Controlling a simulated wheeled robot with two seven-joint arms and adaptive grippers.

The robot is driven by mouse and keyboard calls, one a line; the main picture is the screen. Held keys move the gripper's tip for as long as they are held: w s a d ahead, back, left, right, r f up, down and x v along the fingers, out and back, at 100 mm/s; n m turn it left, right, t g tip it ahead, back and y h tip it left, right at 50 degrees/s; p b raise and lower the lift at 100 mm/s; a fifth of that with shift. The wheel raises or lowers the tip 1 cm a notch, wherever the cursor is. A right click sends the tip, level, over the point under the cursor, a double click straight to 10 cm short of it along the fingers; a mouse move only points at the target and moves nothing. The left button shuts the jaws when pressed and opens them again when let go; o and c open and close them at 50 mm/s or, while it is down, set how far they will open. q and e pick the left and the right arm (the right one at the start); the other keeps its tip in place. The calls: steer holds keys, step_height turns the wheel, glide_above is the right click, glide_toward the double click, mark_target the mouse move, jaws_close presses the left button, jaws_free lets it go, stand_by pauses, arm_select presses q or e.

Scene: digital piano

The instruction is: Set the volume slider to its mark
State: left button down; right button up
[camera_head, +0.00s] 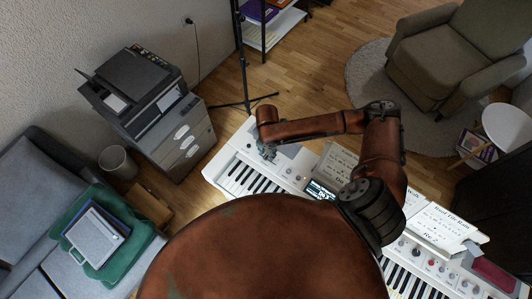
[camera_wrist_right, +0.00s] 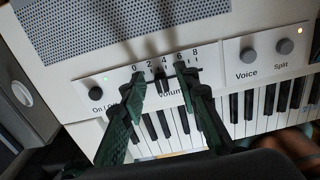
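The digital piano (camera_head: 228,150) stands on the floor, partly hidden behind my right arm. In the right wrist view, its volume slider has a scale (camera_wrist_right: 164,55) printed 0, 2, 4, 6, 8. A dark slider knob (camera_wrist_right: 161,77) shows around the 3 to 4 part of the scale. My right gripper (camera_wrist_right: 162,80) is open, its green fingertips on either side of the knob with gaps visible. It also shows over the piano's left end in the head view (camera_head: 267,153). The fingers partly hide the word "Volume". A target mark cannot be made out. My left gripper is not in view.
On the panel, an On/Off knob (camera_wrist_right: 96,93) sits left of the slider, and Voice (camera_wrist_right: 247,55) and Split (camera_wrist_right: 285,46) knobs sit right. A speaker grille (camera_wrist_right: 130,22) lies behind. White and black keys (camera_wrist_right: 262,104) run in front. A printer (camera_head: 140,90) stands left of the piano.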

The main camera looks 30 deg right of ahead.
steer(key=shift+f, duration=0.15)
jaws_close()
stand_by(0.7)
